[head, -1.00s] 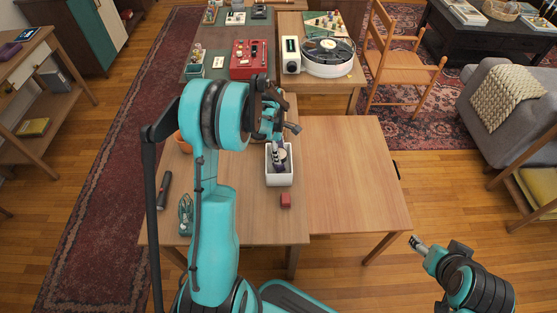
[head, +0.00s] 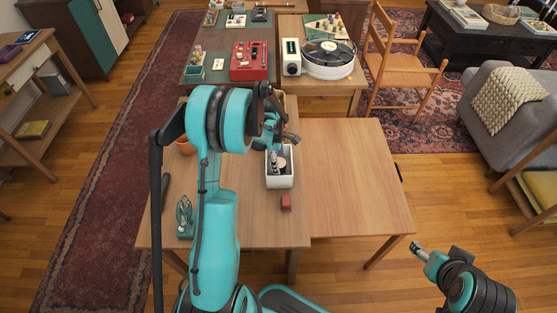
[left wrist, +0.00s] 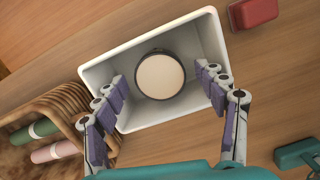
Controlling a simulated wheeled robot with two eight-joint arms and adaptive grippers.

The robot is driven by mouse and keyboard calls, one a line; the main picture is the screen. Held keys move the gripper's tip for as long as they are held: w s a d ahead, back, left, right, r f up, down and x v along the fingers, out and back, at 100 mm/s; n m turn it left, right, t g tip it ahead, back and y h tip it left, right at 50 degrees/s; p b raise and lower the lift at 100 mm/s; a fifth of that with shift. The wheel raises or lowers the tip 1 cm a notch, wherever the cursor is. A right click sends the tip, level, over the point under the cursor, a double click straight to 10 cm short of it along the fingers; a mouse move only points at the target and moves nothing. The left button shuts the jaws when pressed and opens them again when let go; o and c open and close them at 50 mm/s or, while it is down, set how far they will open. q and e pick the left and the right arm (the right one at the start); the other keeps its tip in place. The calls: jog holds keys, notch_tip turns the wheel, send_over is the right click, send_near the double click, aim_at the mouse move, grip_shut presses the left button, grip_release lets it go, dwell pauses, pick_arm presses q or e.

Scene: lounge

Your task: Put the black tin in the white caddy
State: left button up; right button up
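The black tin (left wrist: 160,75) is round, with a pale cream top and a dark rim. It sits inside the white caddy (left wrist: 166,115), near the middle in the left wrist view. In the head view the caddy (head: 279,182) stands on the wooden table, with the tin (head: 282,163) partly hidden by my gripper. My left gripper (left wrist: 162,78) is open over the caddy, with fingers on both sides of the tin and gaps between. My right gripper (head: 418,248) is off the table at the lower right, away from everything; its fingers are too small to judge.
A wicker basket (left wrist: 35,108) with green and pink rolls is beside the caddy. A small red box (head: 286,202) lies in front of it. A teal object (head: 184,215) is at the table's left front. The right tabletop (head: 355,180) is clear. A red device (head: 249,62) stands farther back.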

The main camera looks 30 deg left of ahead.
pick_arm(q)
jog(key=shift+r, duration=0.25)
notch_tip(320, 180, up, 12)
jog(key=a+f+p, duration=0.1)
jog(key=p, duration=0.3)
jog(key=s+d+r+m+t+y, duration=0.1)
jog(key=s+d+r+m+t, duration=0.2)
jog(key=s+d+r+m, duration=0.75)
jog(key=s+d+r+m+t, duration=0.2)
jog(key=s+d+m, duration=0.4)
jog(key=m, duration=0.5)
jog(key=shift+s+r+t, duration=0.25)
jog(key=shift+s+t, duration=0.65)
jog(key=shift+s, duration=0.3)
